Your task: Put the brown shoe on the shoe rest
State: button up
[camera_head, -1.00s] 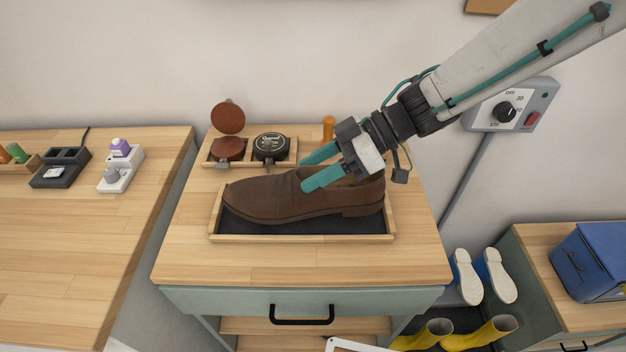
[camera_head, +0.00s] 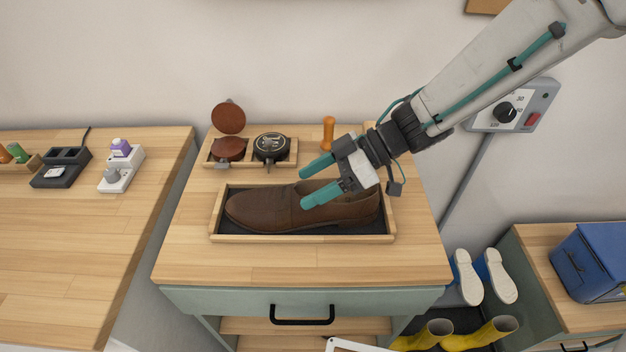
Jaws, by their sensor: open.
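The brown shoe (camera_head: 270,210) lies in the shoe rest (camera_head: 300,239), a shallow wooden-framed tray with a dark lining on the green cabinet's wooden top. The shoe's toe points left and its heel is at the right end. It sits low, inside the frame. My gripper (camera_head: 311,188) is open over the shoe's opening, with one teal finger on the far side and one in front of the near side. The fingers and wrist hide part of the shoe's upper; I cannot tell whether they touch it.
Behind the tray stand polish tins (camera_head: 271,148) in a wooden holder and an orange-handled tool (camera_head: 328,133). A wooden table (camera_head: 70,240) with small devices is at left. Yellow boots (camera_head: 480,335) and a blue box (camera_head: 592,262) are at right. The cabinet top's front strip is clear.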

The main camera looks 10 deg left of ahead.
jog(key=v, duration=1.2)
